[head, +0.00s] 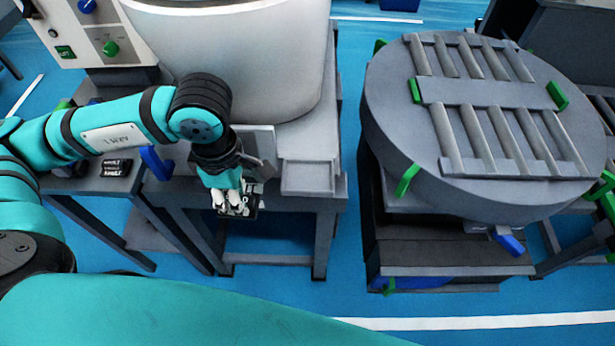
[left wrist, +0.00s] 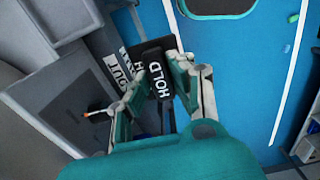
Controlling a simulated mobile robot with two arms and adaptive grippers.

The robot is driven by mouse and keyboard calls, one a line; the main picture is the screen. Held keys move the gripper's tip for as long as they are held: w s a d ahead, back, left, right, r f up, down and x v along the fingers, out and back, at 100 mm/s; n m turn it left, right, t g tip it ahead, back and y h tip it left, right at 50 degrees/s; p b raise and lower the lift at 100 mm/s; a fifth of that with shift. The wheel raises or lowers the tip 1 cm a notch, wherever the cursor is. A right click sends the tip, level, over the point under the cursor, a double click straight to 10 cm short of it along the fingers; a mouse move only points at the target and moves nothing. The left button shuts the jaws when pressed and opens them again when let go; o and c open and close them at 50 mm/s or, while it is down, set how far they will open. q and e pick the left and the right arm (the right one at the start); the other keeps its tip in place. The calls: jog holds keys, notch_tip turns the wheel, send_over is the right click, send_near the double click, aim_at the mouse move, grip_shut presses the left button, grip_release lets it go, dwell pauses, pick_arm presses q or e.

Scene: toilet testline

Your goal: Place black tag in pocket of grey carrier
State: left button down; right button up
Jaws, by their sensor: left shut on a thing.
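My left gripper (head: 238,205) is shut on a black tag, over the front edge of a grey stand. The tag's dark edge (head: 253,208) shows beside the fingers. In the left wrist view the black tag (left wrist: 164,88) reads "HOLD" and sits between the fingertips (left wrist: 160,82). A grey stand that may be the carrier (head: 307,178) lies just right of the gripper, with a large pale vessel on it. An upright grey panel (head: 262,143) is behind the gripper. I cannot make out the pocket. My right gripper is not in view.
A black label block (head: 115,168) lies on the table at left. A control panel (head: 95,35) with knobs is behind it. A round grey roller table (head: 400,130) with green tabs stands at right. Blue floor (head: 290,290) is clear in front.

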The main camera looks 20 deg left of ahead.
pick_arm(q)
jog(key=shift+w+d+n, duration=0.15)
jog(key=shift+n, duration=0.15)
jog(key=p, duration=0.5)
send_over(308, 178)
jog(key=shift+f, duration=0.7)
notch_tip(308, 178, down, 3)
jog(key=shift+f+p, duration=0.1)
jog(key=shift+p, duration=0.5)
jog(key=shift+f, duration=0.2)
jog(key=shift+f+b, duration=0.25)
jog(key=shift+b, duration=0.15)
jog(key=c, duration=1.2)
grip_release()
jog(key=shift+r, duration=0.1)
jog(key=shift+o, duration=0.2)
